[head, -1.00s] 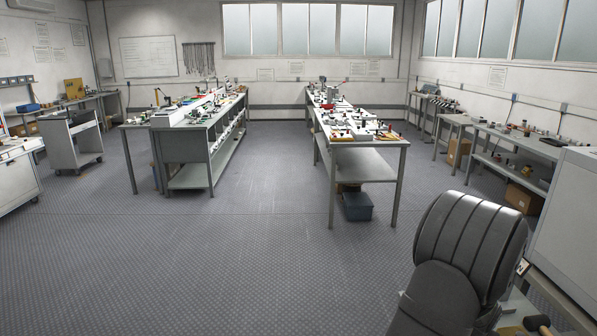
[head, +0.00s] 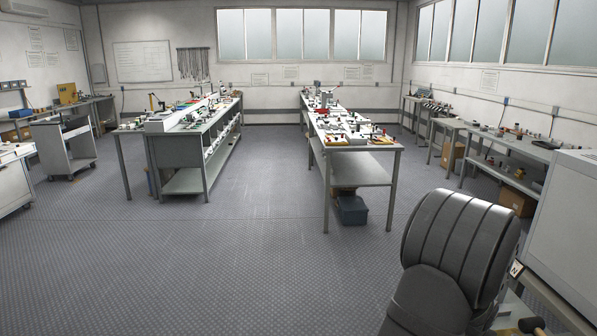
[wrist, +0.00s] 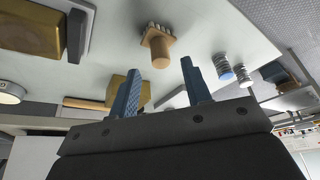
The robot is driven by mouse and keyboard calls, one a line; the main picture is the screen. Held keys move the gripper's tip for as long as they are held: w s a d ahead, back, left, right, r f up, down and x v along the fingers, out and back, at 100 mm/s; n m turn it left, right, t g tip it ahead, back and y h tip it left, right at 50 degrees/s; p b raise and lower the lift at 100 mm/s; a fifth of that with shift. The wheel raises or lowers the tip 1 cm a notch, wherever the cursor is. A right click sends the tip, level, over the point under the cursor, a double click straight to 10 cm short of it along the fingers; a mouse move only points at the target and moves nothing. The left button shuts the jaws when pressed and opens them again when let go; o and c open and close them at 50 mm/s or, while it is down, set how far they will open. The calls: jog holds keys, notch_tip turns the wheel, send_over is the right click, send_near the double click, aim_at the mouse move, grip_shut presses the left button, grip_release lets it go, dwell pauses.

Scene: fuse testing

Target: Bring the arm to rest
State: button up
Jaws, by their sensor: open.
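My gripper (wrist: 160,66) shows in the wrist view with its two blue fingers spread apart. Nothing sits between the fingers that I can see. A wooden-handled brush (wrist: 160,50) with pale bristles lies on the light bench top (wrist: 205,25) beyond the fingertips, apart from them. In the head view a dark grey ribbed part of my own arm fills the lower right; the gripper does not show there.
In the wrist view, a brass-coloured block (wrist: 25,28), two striped cylinders (wrist: 224,68) and a round white dial (wrist: 10,92) surround the gripper. In the head view, a left bench (head: 186,182) and a middle bench (head: 362,168) flank open floor (head: 200,265).

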jog(key=x, duration=0.5)
jog(key=shift+f, duration=0.35)
jog(key=r, duration=0.5)
jog(key=shift+s+d, duration=0.1)
jog(key=shift+s, duration=0.15)
jog(key=s+d+r, duration=0.2)
jog(key=s+r, duration=0.5)
jog(key=s, duration=0.4)
jog(key=w+a+f+n+y, duration=0.1)
jog(key=w+a+f+n, duration=0.25)
jog(key=w+a, duration=1.2)
jog(key=w+a+f+n, duration=0.1)
jog(key=w+a, duration=0.2)
jog(key=a, duration=0.3)
jog(key=w+a+f+n, duration=0.1)
jog(key=w+a, duration=0.2)
jog(key=a, duration=0.4)
jog(key=w+a+f+n+t+y, duration=0.1)
jog(key=w+a, duration=0.2)
jog(key=a, duration=0.4)
